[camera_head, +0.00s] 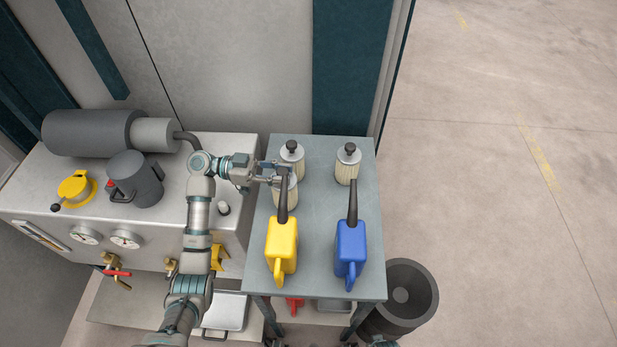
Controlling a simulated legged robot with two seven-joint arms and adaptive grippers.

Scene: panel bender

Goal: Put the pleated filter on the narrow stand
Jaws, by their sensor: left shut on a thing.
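A cream pleated filter (292,190) is at the left side of the narrow blue-grey stand (322,210). The black spout of a yellow can covers part of it. My left gripper (283,173) is shut at the top of this filter, and its fingers hide the filter's top. I cannot tell whether the filter's base touches the stand. Two similar filters with black knobs stand upright at the back of the stand, one at the left (292,155) and one at the right (347,164). My right gripper is not in view.
A yellow can (281,245) and a blue can (351,248) stand at the front of the stand. To the left, a grey bench (165,225) holds a dark jug (136,180), a yellow part (77,188) and a large cylinder (90,132). A dark bin (425,290) is at lower right.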

